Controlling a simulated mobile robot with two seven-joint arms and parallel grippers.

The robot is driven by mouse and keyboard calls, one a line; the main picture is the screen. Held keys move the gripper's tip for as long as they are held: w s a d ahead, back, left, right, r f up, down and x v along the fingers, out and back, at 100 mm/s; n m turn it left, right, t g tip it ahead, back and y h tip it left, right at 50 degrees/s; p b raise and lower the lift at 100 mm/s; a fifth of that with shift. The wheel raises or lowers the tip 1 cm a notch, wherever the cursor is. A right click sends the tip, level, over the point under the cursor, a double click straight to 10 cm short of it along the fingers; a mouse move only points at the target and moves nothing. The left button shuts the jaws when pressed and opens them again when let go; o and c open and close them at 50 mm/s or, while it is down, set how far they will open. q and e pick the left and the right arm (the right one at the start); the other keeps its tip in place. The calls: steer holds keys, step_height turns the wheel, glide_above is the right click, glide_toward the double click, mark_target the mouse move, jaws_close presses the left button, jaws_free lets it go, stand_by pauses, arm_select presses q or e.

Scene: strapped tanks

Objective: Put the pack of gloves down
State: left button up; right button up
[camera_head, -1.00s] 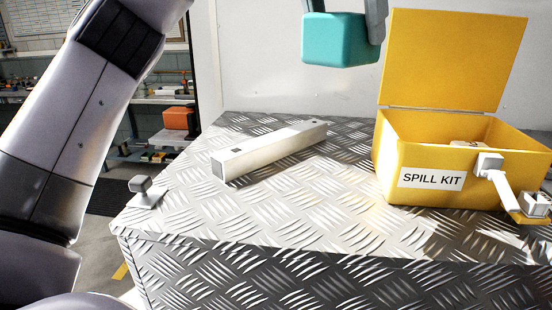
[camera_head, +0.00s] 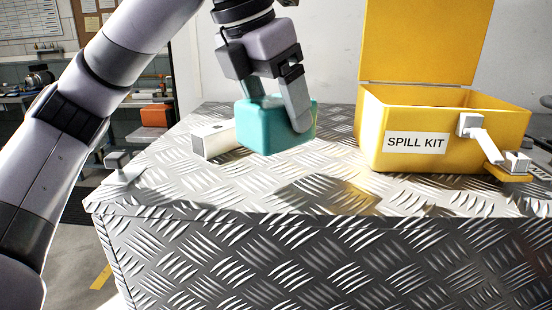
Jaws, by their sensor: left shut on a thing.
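The pack of gloves is a teal block with rounded edges (camera_head: 268,128) in the middle of the head view. My left gripper (camera_head: 281,112) comes down from above and is shut on the pack, with a finger on its near side. The pack hangs above the tread-plate top (camera_head: 210,178), and a shadow lies on the plate below and to its right. The pack hides part of the white bar behind it. My right gripper is out of view.
An open yellow spill kit box (camera_head: 440,165) stands at the right, its lid (camera_head: 420,40) raised and its latch hanging in front. A white square bar (camera_head: 213,140) lies behind the pack. A small metal fitting (camera_head: 118,165) sits at the left corner. The front middle of the plate is clear.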

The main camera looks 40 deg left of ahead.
mark_target(261, 102)
arm_select(q)
steer(key=shift+f+b, duration=0.4)
steer(key=shift+f, duration=2.45)
steer(key=shift+f, duration=0.1)
steer(key=o, duration=1.1)
steer(key=shift+f, duration=0.1)
steer(key=shift+r, duration=0.3)
steer(key=p+v, duration=0.2)
steer(key=v, duration=0.8)
steer(key=shift+s+r+p, duration=0.1)
steer(key=shift+r+p, duration=0.05)
steer(key=shift+p, duration=0.15)
steer(key=shift+s+r+p, duration=0.3)
steer(key=shift+r, duration=0.35)
